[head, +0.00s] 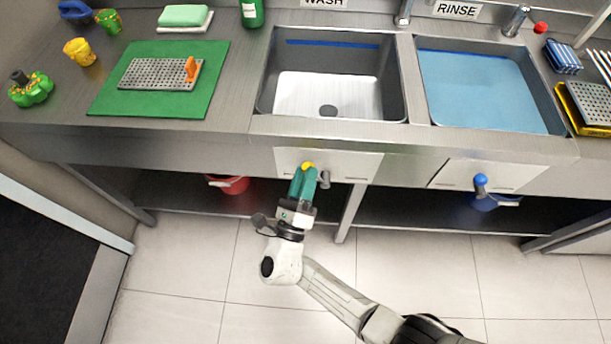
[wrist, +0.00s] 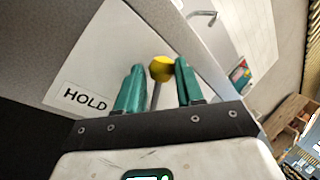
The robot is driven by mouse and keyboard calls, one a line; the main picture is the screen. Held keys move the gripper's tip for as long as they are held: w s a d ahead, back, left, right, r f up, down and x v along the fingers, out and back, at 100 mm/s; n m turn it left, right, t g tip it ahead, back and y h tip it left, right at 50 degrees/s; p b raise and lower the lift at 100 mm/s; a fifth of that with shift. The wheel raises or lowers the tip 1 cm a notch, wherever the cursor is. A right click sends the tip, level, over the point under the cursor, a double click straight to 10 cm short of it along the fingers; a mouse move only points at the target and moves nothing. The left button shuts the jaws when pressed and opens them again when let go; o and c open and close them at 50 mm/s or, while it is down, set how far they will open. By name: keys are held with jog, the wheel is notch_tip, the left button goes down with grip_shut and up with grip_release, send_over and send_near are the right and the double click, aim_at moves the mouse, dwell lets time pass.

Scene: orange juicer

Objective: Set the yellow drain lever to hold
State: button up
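The yellow drain lever (head: 308,165) is on the white panel (head: 352,164) below the wash sink; my fingers partly cover it in the head view. In the wrist view its round yellow knob (wrist: 161,68) and grey shaft show between my two green fingertips. My gripper (head: 303,174) is at the lever with its fingers apart, one on each side. In the wrist view my gripper (wrist: 159,76) shows a gap left of the knob; the right fingertip is close to it, and contact is unclear. The HOLD label (wrist: 85,99) is left of the fingers on the panel.
A grey spout (head: 325,179) is just right of my gripper. A red bucket (head: 230,184) stands on the lower shelf. The wash sink (head: 333,95) looks empty; the rinse sink (head: 480,90) holds blue water. A blue-knobbed lever (head: 480,180) is farther right.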

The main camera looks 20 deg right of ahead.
jog(key=o, duration=0.3)
jog(key=shift+o, duration=0.2)
jog(key=b+v, duration=0.2)
jog(key=v, duration=0.8)
jog(key=shift+s+a+f+b, duration=0.15)
jog(key=shift+s+a+b, duration=0.05)
jog(key=shift+s+b, duration=0.2)
jog(key=shift+w, duration=0.1)
jog(key=s+d+f+m+g+y, duration=0.15)
jog(key=s+d+m+g, duration=0.25)
jog(key=d+m+g, duration=0.55)
jog(key=s+d+f+m+g, duration=0.35)
jog(key=d+m+g, duration=0.35)
jog(key=d+m, duration=0.5)
jog(key=s+d+m+g+y, duration=0.2)
jog(key=s+m+y, duration=0.5)
jog(key=m, duration=0.3)
jog(key=s+a+r+m+y, duration=0.1)
jog(key=m, duration=0.1)
jog(key=a+r+m+t+y, duration=0.1)
jog(key=m+y, duration=0.1)
jog(key=m, duration=0.1)
jog(key=s+a+r+m+t+y, duration=0.1)
jog(key=m+y, duration=0.1)
jog(key=shift+s+r+m, duration=0.2)
jog(key=shift+s+m, duration=0.15)
